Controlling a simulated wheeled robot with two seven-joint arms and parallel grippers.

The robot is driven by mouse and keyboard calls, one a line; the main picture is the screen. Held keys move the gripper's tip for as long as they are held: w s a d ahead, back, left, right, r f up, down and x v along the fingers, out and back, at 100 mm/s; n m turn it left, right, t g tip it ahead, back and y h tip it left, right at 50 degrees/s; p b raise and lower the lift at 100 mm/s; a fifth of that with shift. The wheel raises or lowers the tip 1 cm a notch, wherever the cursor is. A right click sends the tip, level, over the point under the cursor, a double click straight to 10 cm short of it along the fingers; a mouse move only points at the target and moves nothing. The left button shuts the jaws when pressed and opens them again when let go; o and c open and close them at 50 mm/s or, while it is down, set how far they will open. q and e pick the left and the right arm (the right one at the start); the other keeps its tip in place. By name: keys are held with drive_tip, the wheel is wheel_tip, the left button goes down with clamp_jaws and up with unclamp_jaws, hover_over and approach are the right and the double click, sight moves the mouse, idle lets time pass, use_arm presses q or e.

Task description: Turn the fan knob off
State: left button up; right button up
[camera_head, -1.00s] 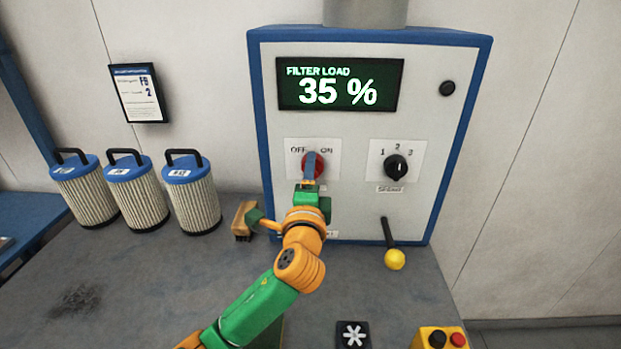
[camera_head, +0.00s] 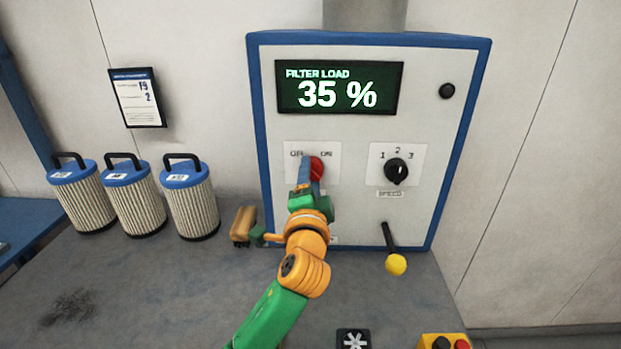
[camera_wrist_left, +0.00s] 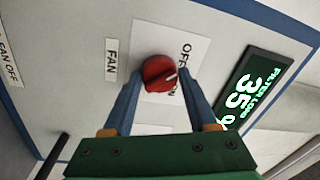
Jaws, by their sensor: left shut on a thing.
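The red fan knob (camera_head: 317,168) sits on a white plate marked OFF and ON, low on the left of the control panel (camera_head: 352,120). In the left wrist view the knob (camera_wrist_left: 159,73) shows a short white pointer line on its right side, roughly between the OFF and ON words; its exact setting is hard to tell. My left gripper (camera_head: 308,172) reaches the knob from the front and is shut on it, one blue finger on each side in the wrist view. The gripper partly hides the knob and its plate in the head view. My right gripper is out of view.
The black speed knob (camera_head: 396,170) is right of the fan knob, with a yellow-ended lever (camera_head: 395,262) below. The display (camera_head: 340,87) reads FILTER LOAD 35 %. A brush (camera_head: 241,226) and several filters (camera_head: 190,205) stand left of the panel.

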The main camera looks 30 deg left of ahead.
use_arm(q)
drive_tip(key=o, duration=1.4)
drive_tip(key=shift+c, duration=0.2)
drive_tip(key=b+v, duration=0.2)
drive_tip(key=v, duration=0.5)
drive_tip(key=shift+f, duration=0.1)
